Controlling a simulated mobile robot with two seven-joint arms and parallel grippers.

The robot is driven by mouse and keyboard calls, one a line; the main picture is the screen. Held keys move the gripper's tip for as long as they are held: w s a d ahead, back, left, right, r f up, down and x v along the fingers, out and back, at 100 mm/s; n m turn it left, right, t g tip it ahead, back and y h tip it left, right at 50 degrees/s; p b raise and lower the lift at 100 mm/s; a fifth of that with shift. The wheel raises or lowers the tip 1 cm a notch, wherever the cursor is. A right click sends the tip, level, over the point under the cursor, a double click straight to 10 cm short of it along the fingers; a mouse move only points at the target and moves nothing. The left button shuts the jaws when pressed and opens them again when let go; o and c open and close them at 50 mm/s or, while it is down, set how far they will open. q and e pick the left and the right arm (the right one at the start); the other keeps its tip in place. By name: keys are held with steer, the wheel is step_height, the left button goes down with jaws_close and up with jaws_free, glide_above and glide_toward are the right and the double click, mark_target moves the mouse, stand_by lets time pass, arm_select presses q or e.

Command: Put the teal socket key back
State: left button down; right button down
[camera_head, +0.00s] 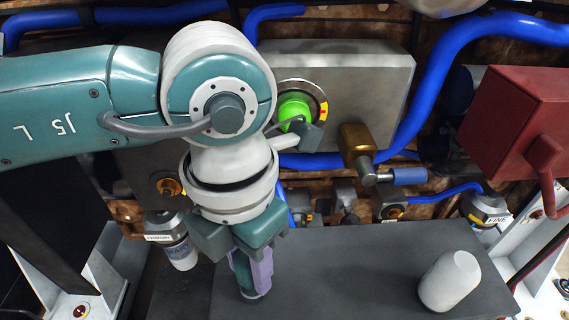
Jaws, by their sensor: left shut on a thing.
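My left gripper (252,262) points down over the dark grey bench top. It is shut on the teal socket key (243,272), whose narrow teal body shows below the fingers beside a purple part; its lower end is close to the bench top, and I cannot tell if it touches. The wrist hides the upper part of the key. The place where the key belongs cannot be made out. My right gripper is not in view.
A grey panel with a green knob (296,112), a brass fitting (357,142), blue pipes (432,75) and a red box (520,120) lie behind. The bench middle is clear.

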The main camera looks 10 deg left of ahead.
arm_select(q)
steer(key=c, duration=0.5)
jaws_free()
step_height(320, 180, up, 12)
steer(key=p, duration=0.3)
steer(key=shift+r+p, duration=0.1)
steer(key=shift+p, duration=0.3)
